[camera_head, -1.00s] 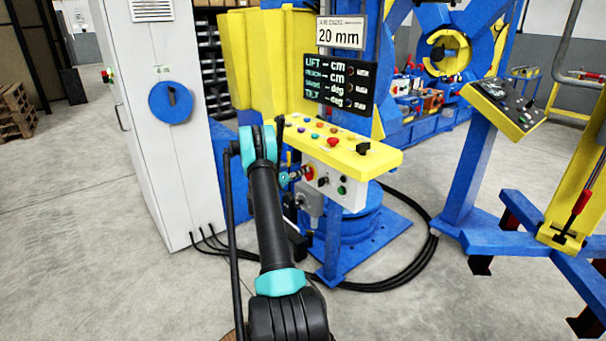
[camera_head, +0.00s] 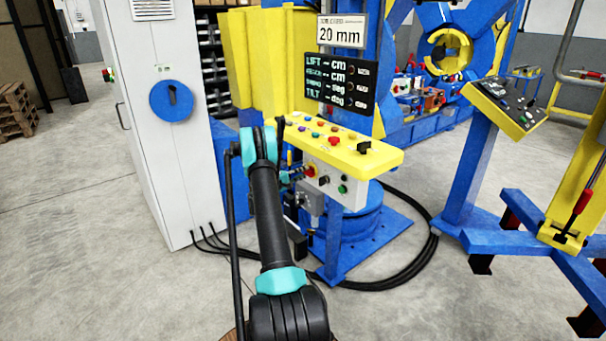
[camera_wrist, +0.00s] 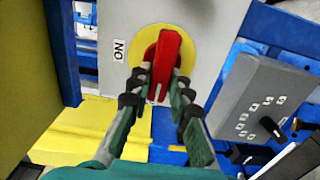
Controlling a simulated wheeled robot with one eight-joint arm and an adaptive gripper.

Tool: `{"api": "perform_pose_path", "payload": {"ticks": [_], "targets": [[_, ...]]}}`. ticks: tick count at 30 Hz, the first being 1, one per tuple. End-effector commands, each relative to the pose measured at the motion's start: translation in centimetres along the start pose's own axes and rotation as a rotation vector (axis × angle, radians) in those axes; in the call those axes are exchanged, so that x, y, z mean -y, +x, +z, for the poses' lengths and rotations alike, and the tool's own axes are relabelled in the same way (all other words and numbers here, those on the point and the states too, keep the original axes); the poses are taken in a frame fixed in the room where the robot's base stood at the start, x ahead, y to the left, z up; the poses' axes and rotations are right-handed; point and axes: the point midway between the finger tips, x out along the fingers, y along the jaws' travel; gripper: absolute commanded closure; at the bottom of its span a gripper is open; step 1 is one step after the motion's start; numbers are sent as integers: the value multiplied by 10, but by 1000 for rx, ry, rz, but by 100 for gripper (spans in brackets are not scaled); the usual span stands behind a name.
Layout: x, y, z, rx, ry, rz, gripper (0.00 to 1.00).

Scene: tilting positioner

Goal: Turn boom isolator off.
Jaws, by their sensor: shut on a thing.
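The boom isolator is a red handle (camera_wrist: 170,50) on a yellow disc (camera_wrist: 190,57), fixed to a grey box face. In the wrist view the handle runs roughly up and down, slightly tilted, with a white mark at its lower end. An ON label (camera_wrist: 119,50) sits left of the disc. My gripper (camera_wrist: 163,82) has one finger on each side of the handle's lower part and is shut on it. In the head view the isolator (camera_head: 310,171) shows small on the white box under the yellow console, with my gripper (camera_head: 291,177) partly hidden beside it.
The yellow button console (camera_head: 345,146) overhangs the box. A grey box with small white labels (camera_wrist: 262,105) stands close right of my fingers. A white cabinet with a blue rotary knob (camera_head: 171,100) stands left. Black cables (camera_head: 375,284) lie on the floor.

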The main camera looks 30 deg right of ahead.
Motion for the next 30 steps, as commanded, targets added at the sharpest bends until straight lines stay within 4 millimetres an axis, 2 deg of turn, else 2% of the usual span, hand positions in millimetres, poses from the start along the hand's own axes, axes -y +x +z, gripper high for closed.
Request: {"api": "perform_pose_path", "payload": {"ticks": [17,18,22,30], "targets": [[1,-1,-1,-3,-30,-1,100],[1,-1,-1,-3,-30,-1,78],[1,-1,-1,-2,-30,-1,62],[1,-1,0,-1,-30,0,60]]}}
